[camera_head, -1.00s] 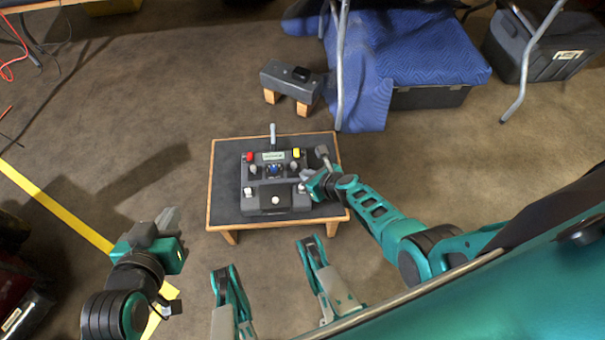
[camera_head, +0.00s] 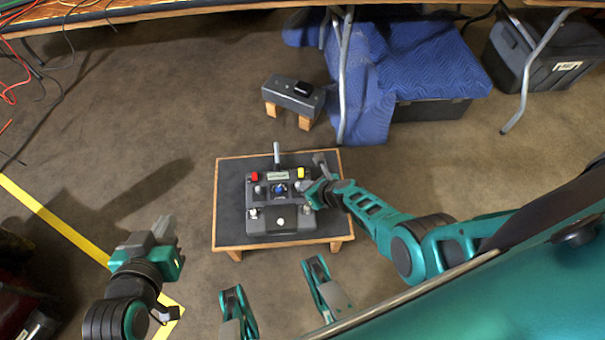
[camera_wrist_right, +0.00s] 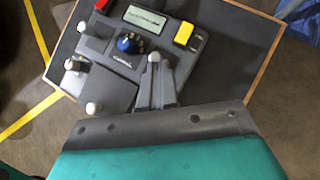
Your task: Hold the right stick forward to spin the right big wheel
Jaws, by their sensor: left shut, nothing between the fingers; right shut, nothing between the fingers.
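The dark control box (camera_head: 262,230) stands on a low, wood-edged table (camera_head: 230,180). It has a red button, a yellow button, a blue knob (camera_head: 280,188) and pale-tipped levers. The lower left stick (camera_head: 253,212) and lower right stick (camera_head: 307,210) show on its front part. My right gripper (camera_head: 304,187) is shut and low over the box's right side. In the right wrist view a pale knob (camera_wrist_right: 154,57) shows at the fingertips; I cannot tell whether they touch it. My left gripper (camera_head: 163,227) is shut and empty, left of the table.
A small grey box on wooden feet (camera_head: 293,95) stands beyond the table. A blue quilted blanket (camera_head: 425,65) drapes over a dark case, near metal table legs. A black bin (camera_head: 535,60) is at the back right. Open floor lies left of the table, with a yellow line (camera_head: 60,222).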

